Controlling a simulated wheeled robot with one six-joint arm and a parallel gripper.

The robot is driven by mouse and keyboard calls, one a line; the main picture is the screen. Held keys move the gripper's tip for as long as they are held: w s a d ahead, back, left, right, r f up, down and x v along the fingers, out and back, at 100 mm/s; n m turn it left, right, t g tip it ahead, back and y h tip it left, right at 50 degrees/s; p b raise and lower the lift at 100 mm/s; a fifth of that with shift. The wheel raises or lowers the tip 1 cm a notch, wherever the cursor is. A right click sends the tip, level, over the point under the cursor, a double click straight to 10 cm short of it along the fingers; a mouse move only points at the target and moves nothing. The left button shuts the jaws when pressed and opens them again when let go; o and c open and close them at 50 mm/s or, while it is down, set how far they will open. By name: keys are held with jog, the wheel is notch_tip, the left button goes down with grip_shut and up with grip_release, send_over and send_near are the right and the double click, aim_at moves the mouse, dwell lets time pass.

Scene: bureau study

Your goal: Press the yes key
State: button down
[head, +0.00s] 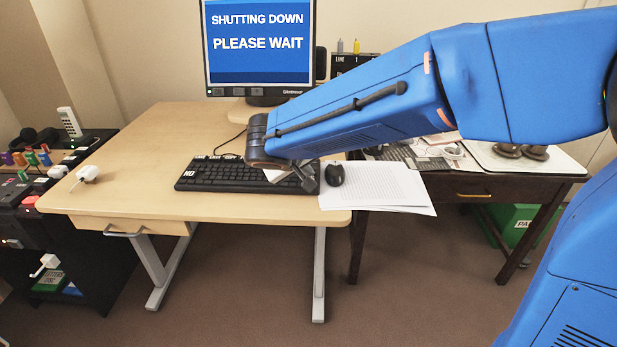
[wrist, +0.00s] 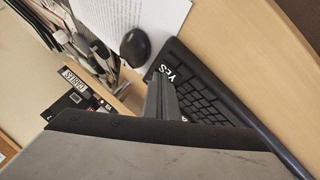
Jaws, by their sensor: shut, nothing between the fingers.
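The yes key (wrist: 168,73) shows in the wrist view as a dark key with white "YES" lettering, at the corner of the black keyboard (wrist: 215,105). In the head view the keyboard (head: 225,177) lies on the light wooden desk, and my arm and gripper cover its right end, so I cannot make out the yes key there. My gripper (head: 308,180) is shut and empty over that end. In the wrist view my gripper (wrist: 160,82) points down with its tips close beside the yes lettering. I cannot tell whether they touch the key.
The monitor (head: 260,45) reads "SHUTTING DOWN PLEASE WAIT". A black mouse (head: 334,175) and white papers (head: 375,188) lie right of the keyboard. A dark side table (head: 480,185) stands at the right. The desk's left half (head: 140,165) is mostly clear.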

jog(key=shift+r, duration=0.9)
jog(key=shift+r, duration=0.1)
notch_tip(320, 180, up, 5)
jog(key=shift+f, duration=0.1)
dwell(0.5)
jog(key=shift+d, duration=0.1)
dwell(0.4)
